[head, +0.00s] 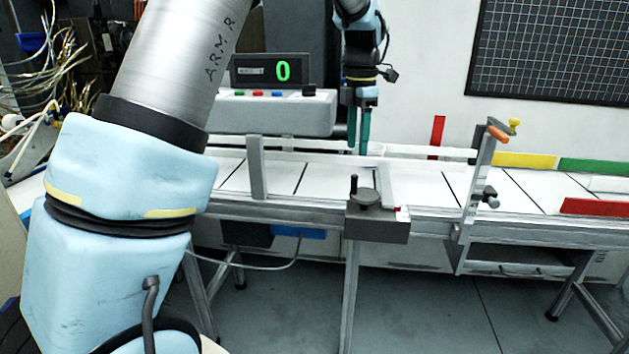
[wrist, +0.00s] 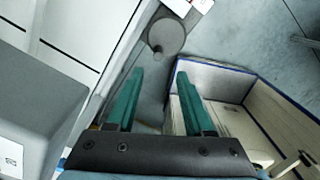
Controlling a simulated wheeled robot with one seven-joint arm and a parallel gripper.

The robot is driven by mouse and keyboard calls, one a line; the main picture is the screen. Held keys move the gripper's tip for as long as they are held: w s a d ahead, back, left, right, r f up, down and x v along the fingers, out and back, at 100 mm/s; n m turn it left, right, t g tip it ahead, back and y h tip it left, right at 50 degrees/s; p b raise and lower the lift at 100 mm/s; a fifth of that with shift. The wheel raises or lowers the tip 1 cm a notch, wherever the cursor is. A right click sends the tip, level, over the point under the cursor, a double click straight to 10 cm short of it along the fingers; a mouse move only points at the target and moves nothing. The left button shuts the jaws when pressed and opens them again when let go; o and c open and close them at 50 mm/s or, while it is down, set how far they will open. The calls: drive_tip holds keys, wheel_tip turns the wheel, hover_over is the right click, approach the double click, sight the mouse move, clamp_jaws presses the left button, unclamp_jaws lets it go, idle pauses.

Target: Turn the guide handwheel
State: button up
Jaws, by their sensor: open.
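The guide handwheel (head: 367,197) is a small dark grey disc with an upright black crank knob. It sits on a grey block on the near rail of the conveyor. My gripper (head: 357,150) points down with two green fingers, which are apart and empty. In the head view it shows above and beyond the handwheel. In the wrist view the handwheel (wrist: 174,36) and its knob lie ahead of the open fingertips (wrist: 160,73), with nothing between the fingers gripping it. No contact is visible.
A grey console (head: 270,114) with a display reading green 0 stands behind the conveyor (head: 420,185). A metal bracket (head: 478,185) with an orange handle rises right of the handwheel. An open blue-edged box (wrist: 262,85) is right of my fingers in the wrist view.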

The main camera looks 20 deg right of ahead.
sight(353, 193)
drive_tip(key=shift+w+d, duration=0.1)
drive_tip(key=shift+f+n, duration=0.15)
drive_tip(key=shift+n, duration=0.15)
wheel_tip(353, 193, down, 10)
drive_tip(key=shift+f+p, duration=0.15)
drive_tip(key=shift+p, duration=0.45)
clamp_jaws()
